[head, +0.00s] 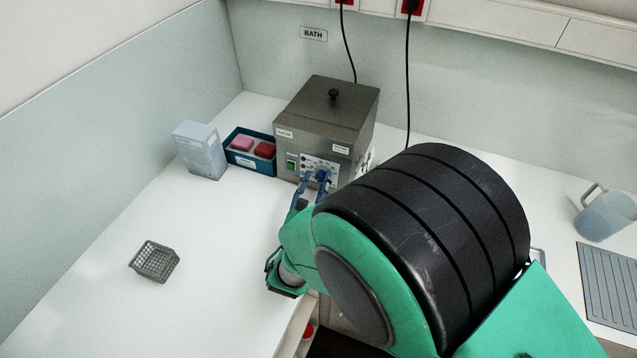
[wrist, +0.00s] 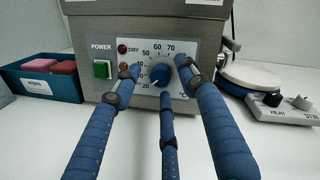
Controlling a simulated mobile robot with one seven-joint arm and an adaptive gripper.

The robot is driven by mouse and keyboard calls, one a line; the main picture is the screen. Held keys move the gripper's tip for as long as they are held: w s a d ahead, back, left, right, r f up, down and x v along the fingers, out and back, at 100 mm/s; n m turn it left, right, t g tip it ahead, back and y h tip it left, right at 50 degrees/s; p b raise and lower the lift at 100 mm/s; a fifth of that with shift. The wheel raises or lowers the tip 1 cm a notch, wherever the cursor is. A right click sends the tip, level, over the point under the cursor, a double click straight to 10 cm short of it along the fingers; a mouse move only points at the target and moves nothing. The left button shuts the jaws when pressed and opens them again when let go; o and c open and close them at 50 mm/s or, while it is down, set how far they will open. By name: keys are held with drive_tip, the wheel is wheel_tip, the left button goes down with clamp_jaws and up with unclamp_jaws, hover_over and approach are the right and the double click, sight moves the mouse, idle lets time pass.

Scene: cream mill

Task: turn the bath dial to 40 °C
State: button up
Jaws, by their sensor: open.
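The bath (head: 328,110) is a grey metal box with a lidded top and a control panel on its front. Its blue round dial (wrist: 160,73) sits in a printed scale; the numbers 50, 60 and 70 show above it and 20 at lower left. A pale mark on the dial appears to point down-left, near 20. My three-fingered gripper (wrist: 162,78) is open, with blue fingers to the left, right and below the dial. Contact cannot be told. The left finger hides part of the scale around 30 and 40. In the head view my gripper (head: 313,184) is at the panel.
A green power switch (wrist: 102,69) and a red DRY lamp (wrist: 123,47) are left of the dial. A blue tray (head: 232,153) and a pale box (head: 200,151) stand left of the bath. A white stirrer plate (wrist: 262,76) stands to its right. A grey basket (head: 155,262) lies on the counter.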

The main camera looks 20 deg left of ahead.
drive_tip(key=shift+w, duration=0.4)
clamp_jaws()
